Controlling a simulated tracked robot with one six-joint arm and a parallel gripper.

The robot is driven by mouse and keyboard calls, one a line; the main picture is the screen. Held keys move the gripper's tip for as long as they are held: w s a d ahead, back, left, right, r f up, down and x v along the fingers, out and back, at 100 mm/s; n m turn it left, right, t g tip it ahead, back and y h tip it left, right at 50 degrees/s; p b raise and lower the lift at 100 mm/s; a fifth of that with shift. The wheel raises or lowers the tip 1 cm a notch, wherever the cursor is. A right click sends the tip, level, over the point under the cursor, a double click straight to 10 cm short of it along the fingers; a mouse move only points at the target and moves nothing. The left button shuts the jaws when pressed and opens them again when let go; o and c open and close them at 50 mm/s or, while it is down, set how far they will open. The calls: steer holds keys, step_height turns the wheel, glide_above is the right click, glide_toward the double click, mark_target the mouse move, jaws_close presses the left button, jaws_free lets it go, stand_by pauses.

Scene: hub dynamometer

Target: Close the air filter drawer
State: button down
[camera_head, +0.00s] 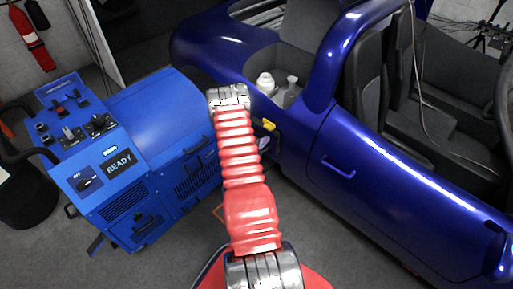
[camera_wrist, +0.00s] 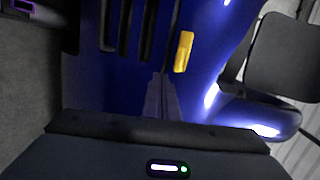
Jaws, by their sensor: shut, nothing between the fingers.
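My gripper (camera_wrist: 161,80) shows in the wrist view as dark fingers held together, with nothing between them. They point at a blue panel with black slots, just below a yellow tab (camera_wrist: 183,52); I cannot tell if they touch the panel. In the head view my arm hides the fingers, and the yellow tab (camera_head: 265,125) shows right of the arm on the blue car's side. The blue machine (camera_head: 165,112) at left has a READY display and vented front panels. One low panel (camera_head: 145,222) has a black handle. I cannot tell which part is the air filter drawer or how far open it is.
The blue car (camera_head: 345,165) fills the right side, close to my arm. White containers (camera_head: 267,84) stand in its recess. A fire extinguisher (camera_head: 28,40) hangs on the left wall. Grey floor (camera_head: 185,260) is free in front of the machine.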

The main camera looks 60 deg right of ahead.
steer(key=v, duration=0.7)
steer(key=shift+a, duration=0.4)
steer(key=shift+r, duration=0.1)
